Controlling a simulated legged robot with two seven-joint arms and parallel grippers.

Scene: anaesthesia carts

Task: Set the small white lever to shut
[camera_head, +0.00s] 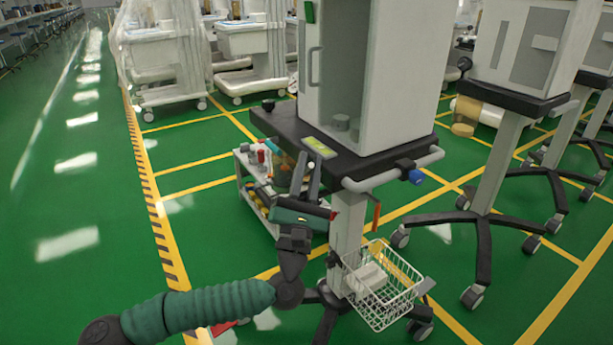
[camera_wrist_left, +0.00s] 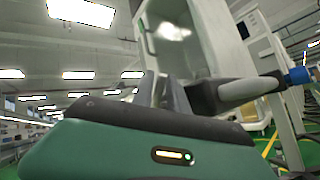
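My left gripper (camera_head: 306,170) points upward at the front left edge of the nearest cart's dark top (camera_head: 290,127). Its two fingers stand a little apart, with nothing seen between them. In the left wrist view the fingers (camera_wrist_left: 162,90) rise in front of the cart's white cabinet (camera_wrist_left: 205,40). A white bar (camera_head: 392,170) runs along the cart's front edge, right of the gripper; it also shows in the left wrist view (camera_wrist_left: 245,90). I cannot clearly make out a separate small white lever. My right gripper is not in view.
A blue knob (camera_head: 416,177) sits by the bar. A red-orange strip (camera_head: 376,215) hangs below it. A white wire basket (camera_head: 383,290) is on the cart's post. A small trolley (camera_head: 250,185) with bottles stands behind my gripper. Green floor is clear at left.

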